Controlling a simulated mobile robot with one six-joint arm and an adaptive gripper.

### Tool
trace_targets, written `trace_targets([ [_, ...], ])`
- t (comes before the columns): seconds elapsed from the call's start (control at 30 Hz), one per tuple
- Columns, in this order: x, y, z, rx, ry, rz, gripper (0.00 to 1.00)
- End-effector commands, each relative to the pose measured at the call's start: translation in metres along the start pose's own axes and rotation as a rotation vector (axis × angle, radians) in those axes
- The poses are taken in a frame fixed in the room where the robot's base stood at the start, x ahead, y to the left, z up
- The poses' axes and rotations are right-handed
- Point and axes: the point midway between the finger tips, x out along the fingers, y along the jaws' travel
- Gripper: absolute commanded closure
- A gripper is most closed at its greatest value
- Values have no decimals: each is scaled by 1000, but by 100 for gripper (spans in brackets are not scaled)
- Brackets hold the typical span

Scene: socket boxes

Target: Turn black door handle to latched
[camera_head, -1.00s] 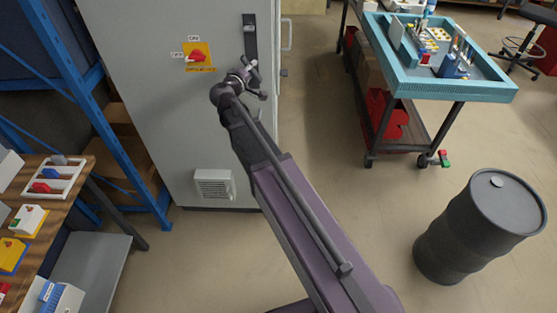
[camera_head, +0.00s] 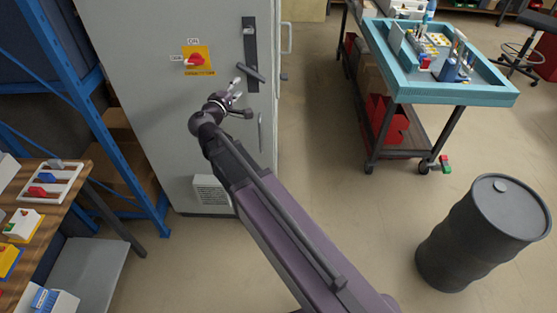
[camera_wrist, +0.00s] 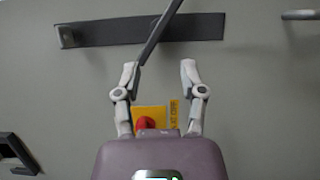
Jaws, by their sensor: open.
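The black door handle (camera_head: 251,73) is a lever on a long dark plate (camera_head: 249,40) on the grey cabinet. It slants across the plate, from upper left to lower right in the head view. In the wrist view the lever (camera_wrist: 158,32) crosses the plate (camera_wrist: 105,32) diagonally, its near end beside the left fingertip. My gripper (camera_head: 239,92) is just below and left of the lever. Its two fingers (camera_wrist: 160,68) stand apart with nothing between the tips. I cannot tell whether the left finger touches the lever.
A red rotary switch (camera_head: 197,60) on a yellow plate is left of the handle. A grey bar handle (camera_head: 261,132) is lower on the cabinet. A blue rack (camera_head: 92,80) stands left, a teal-topped cart (camera_head: 450,92) and a dark barrel (camera_head: 482,235) right. Floor between is clear.

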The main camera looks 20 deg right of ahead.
Motion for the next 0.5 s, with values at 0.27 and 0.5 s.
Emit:
trace_targets([
  [0.27,-35,0,0,1,2,0,47],
  [0.5,-33,-11,17,35,-41,-64,47],
])
